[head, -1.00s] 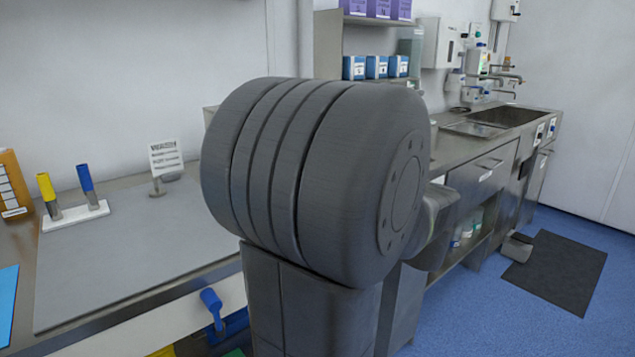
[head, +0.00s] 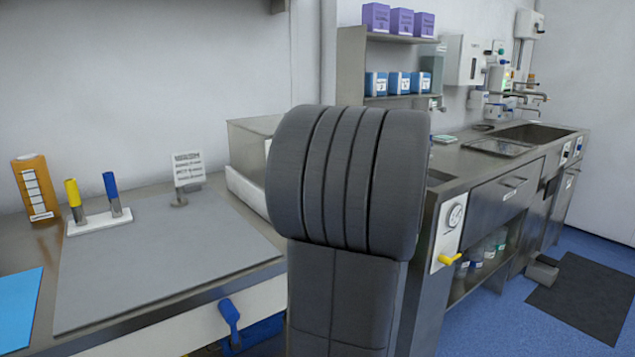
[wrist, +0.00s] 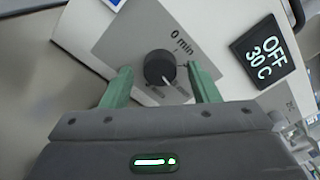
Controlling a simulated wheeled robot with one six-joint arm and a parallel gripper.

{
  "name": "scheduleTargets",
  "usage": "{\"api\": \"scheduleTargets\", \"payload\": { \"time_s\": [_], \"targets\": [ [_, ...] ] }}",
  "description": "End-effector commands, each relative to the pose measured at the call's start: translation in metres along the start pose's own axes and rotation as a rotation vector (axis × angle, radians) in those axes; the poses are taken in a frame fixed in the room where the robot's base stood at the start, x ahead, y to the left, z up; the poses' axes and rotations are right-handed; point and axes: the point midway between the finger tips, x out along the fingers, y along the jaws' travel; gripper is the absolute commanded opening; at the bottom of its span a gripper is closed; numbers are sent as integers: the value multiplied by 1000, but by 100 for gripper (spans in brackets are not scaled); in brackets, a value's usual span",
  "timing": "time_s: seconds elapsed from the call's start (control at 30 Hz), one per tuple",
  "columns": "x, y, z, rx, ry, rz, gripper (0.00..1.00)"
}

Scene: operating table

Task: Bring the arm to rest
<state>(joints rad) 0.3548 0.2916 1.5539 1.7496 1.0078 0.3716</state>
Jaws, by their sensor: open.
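My gripper (wrist: 160,76) shows in the wrist view with two green fingers spread apart and nothing held between them. A black knob (wrist: 159,68) on a grey panel marked "0 min" appears between the fingertips; I cannot tell how far beyond them it is. A dark display (wrist: 264,50) reading "OFF 30 C" is to the right of the knob. In the head view my dark grey arm stands upright in the middle, and my gripper is hidden there.
A grey mat (head: 160,265) covers the left bench, with a blue and yellow tool stand (head: 98,222) and a small sign (head: 188,170). A steel box (head: 245,150) is behind my arm. A sink counter (head: 470,165) runs along the right; the blue floor there has a dark mat (head: 585,295).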

Motion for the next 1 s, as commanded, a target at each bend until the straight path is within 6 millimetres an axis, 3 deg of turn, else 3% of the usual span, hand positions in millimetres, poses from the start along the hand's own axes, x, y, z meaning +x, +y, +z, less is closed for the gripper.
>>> {"api": "scheduleTargets", "payload": {
  "time_s": [0.47, 1.0],
  "targets": [
    [-7, 0, 0, 0, 1, -1, 55],
    [-95, -1, 0, 0, 4, -2, 55]
  ]
}}
